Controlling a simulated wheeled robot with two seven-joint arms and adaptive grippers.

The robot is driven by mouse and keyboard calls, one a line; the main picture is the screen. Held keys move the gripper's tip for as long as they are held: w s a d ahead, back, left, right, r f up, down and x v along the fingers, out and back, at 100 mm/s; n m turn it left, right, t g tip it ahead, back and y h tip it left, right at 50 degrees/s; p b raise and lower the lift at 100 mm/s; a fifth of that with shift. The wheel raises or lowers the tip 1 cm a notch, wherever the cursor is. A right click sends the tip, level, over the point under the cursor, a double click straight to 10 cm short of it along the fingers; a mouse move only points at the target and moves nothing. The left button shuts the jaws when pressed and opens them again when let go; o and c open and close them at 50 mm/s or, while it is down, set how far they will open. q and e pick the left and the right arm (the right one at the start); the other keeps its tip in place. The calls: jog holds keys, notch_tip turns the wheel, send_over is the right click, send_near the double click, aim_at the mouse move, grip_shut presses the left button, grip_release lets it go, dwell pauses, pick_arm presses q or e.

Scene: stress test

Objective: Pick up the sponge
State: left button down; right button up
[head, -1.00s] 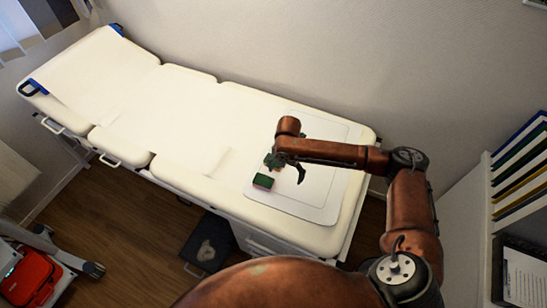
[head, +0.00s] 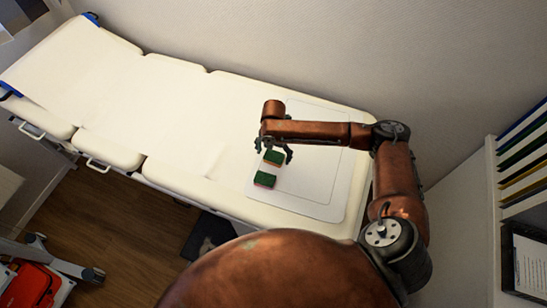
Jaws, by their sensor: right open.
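Two sponges with dark green tops lie on the white board on the padded bench in the head view. The farther sponge (head: 273,158), with a yellowish side, is just below my right gripper (head: 274,151). The nearer sponge (head: 265,180), with a reddish side, lies slightly closer to me and clear of the fingers. My right gripper is open, with one finger on each side of the farther sponge in the picture. I cannot tell whether the fingers touch it. My left gripper is not in view.
The white board (head: 318,190) lies on the right end of the cream bench (head: 172,95), which is otherwise clear. A wall runs behind the bench. A shelf with folders (head: 523,150) stands at the right. A red case (head: 35,285) is at the lower left.

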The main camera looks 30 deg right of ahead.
aim_at(273, 159)
notch_tip(273, 159, down, 3)
jog(key=shift+a+f+b, duration=0.1)
jog(key=shift+f+b, duration=0.1)
jog(key=shift+b, duration=0.1)
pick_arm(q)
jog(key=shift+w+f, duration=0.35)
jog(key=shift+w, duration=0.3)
pick_arm(e)
jog(key=c, duration=0.8)
